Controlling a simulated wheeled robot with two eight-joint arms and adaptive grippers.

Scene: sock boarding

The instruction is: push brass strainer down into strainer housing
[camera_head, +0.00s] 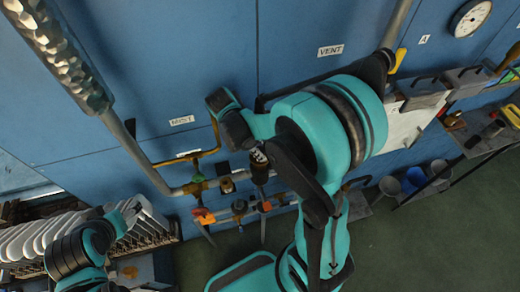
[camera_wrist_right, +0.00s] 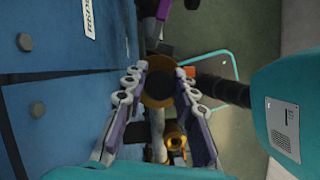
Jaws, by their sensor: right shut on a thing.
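My right gripper (camera_wrist_right: 161,74) is shut on a round brass piece with a dark middle, which looks like the brass strainer (camera_wrist_right: 158,101). Its fingertips sit on either side of the piece. In the head view my right gripper (camera_head: 260,168) points down at the pipework by the blue wall, and the strainer cannot be made out there. The strainer housing cannot be told apart; the gripper and held piece may cover it. I cannot tell how deep the strainer sits. My left arm shows at the lower left, its gripper (camera_head: 132,212) small and unclear beside white boards.
A grey pipe (camera_head: 150,168) runs down the blue wall to brass fittings (camera_head: 197,180) and an orange handle (camera_head: 204,216). Another brass fitting (camera_wrist_right: 175,142) is close beside my right fingers. White boards (camera_head: 40,236) stand at lower left. Buckets (camera_head: 415,176) stand by the right shelf.

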